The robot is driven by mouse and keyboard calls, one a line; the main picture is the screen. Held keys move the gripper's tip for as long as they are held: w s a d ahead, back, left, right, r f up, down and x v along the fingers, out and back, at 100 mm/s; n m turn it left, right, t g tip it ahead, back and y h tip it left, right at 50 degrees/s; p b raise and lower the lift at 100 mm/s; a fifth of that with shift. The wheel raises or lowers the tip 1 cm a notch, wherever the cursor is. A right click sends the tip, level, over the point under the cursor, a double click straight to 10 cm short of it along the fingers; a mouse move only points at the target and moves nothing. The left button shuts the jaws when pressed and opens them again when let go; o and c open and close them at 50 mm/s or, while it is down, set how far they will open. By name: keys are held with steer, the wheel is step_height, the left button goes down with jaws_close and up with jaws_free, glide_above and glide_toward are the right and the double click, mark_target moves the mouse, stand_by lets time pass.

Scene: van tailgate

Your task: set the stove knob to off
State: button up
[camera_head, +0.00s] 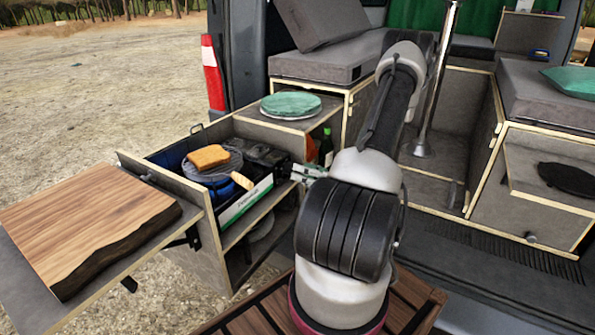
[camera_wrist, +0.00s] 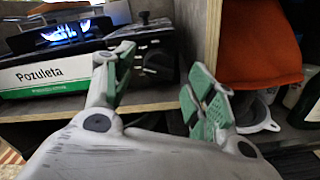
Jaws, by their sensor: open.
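The stove shows in the wrist view as a dark body with a blue flame (camera_wrist: 70,30) burning at the upper left. Its dark front (camera_wrist: 158,62) faces my gripper, with a dark round shape on it that may be the knob; I cannot make out its setting. My gripper (camera_wrist: 158,75) is open, one green-padded finger on either side of that dark front, with nothing held. In the head view my gripper (camera_head: 303,173) is at the right end of the stove (camera_head: 265,153), mostly hidden by my arm. Contact is unclear.
A pan (camera_head: 215,170) with toast (camera_head: 208,157) sits on the stove's left. A white and green Pozuleta panel (camera_wrist: 50,77) runs along its front. In the wrist view a wooden divider (camera_wrist: 208,40) and an orange item (camera_wrist: 258,45) stand close right. A cutting board (camera_head: 85,220) lies left.

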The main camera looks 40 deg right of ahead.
steer(key=x, duration=0.2)
steer(key=shift+w+a, duration=0.1)
steer(key=shift+w, duration=0.15)
steer(key=shift+c, duration=0.3)
steer(key=c, duration=1)
steer(key=shift+o, duration=0.2)
steer(key=shift+m, duration=0.4)
steer(key=m, duration=1.2)
steer(key=shift+f, duration=0.25)
steer(key=shift+m, duration=0.3)
